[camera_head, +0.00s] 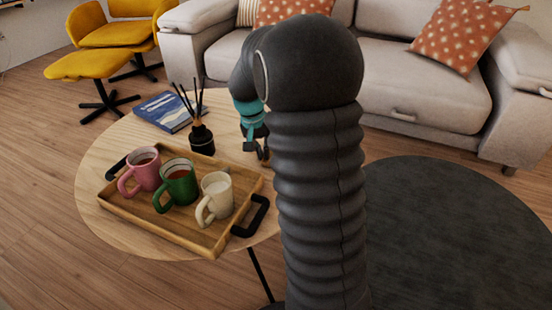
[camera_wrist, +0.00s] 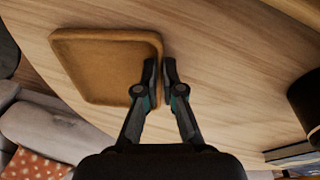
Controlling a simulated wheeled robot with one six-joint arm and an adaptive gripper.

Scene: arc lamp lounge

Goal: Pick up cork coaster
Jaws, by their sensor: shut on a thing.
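The cork coaster (camera_wrist: 100,70) is a square brown piece with rounded corners and a raised rim, seen in the wrist view over the round wooden table (camera_wrist: 225,45). My gripper (camera_wrist: 160,72) is shut on its right rim, one finger inside the rim and one outside. I cannot tell whether the coaster is still touching the table. In the head view my gripper (camera_head: 260,150) is low over the table's right part, partly behind my arm.
A wooden tray (camera_head: 150,222) holds a pink mug (camera_head: 144,170), a green mug (camera_head: 178,185) and a cream mug (camera_head: 216,195). A black reed diffuser (camera_head: 201,138) and a blue book (camera_head: 163,112) stand behind. A sofa (camera_head: 420,90) lies beyond the table.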

